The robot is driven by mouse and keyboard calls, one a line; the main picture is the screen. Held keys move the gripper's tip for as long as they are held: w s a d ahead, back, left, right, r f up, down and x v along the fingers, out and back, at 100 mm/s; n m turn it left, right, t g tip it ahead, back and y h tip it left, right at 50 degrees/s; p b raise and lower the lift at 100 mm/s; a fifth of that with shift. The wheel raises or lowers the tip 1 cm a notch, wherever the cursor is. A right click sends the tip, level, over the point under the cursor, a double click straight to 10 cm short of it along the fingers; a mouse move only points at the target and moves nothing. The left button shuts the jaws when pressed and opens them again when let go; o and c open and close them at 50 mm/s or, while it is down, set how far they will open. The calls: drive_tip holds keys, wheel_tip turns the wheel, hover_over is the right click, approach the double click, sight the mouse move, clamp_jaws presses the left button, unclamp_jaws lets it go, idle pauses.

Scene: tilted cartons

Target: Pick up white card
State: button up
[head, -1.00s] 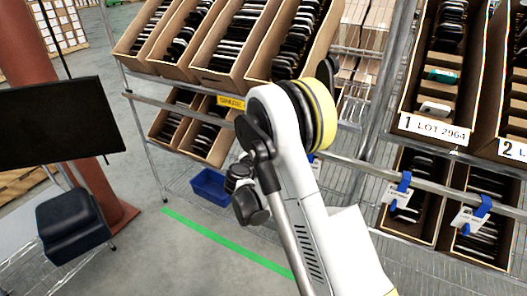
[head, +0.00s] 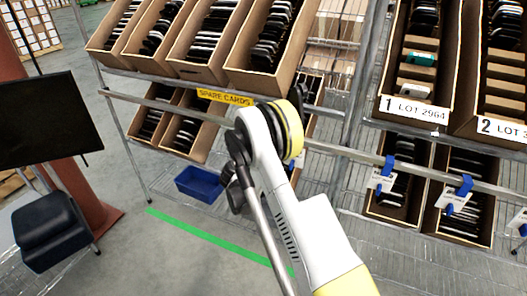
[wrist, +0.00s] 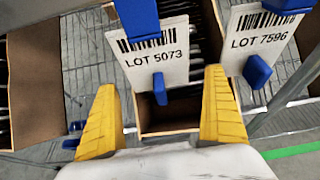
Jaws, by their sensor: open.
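A small white card (head: 413,87) lies low in the tilted carton marked "1 LOT 2964" (head: 414,110), at the right of the head view. A green-and-white card (head: 421,59) sits above it in the same carton. My gripper (wrist: 161,84) is open and empty in the wrist view, its yellow fingers apart. It faces a white hanging label "LOT 5073" (wrist: 150,58) on a blue clip; I see no contact with it. A second label, "LOT 7596" (wrist: 262,43), hangs at the right. The white card in the carton does not show in the wrist view.
A wire rack (head: 275,126) carries several tilted cartons of dark cards on two levels. A yellow "SPARE CARDS" sign (head: 225,97) is on its rail. A blue bin (head: 199,184) stands below. A dark screen (head: 45,120) is at left. The floor near the green line is clear.

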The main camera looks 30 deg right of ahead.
drive_tip(key=shift+w+d+f, duration=0.3)
drive_tip(key=shift+w+d, duration=0.15)
drive_tip(key=shift+d, duration=0.05)
drive_tip(key=c, duration=1.2)
drive_tip(key=shift+r, duration=0.1)
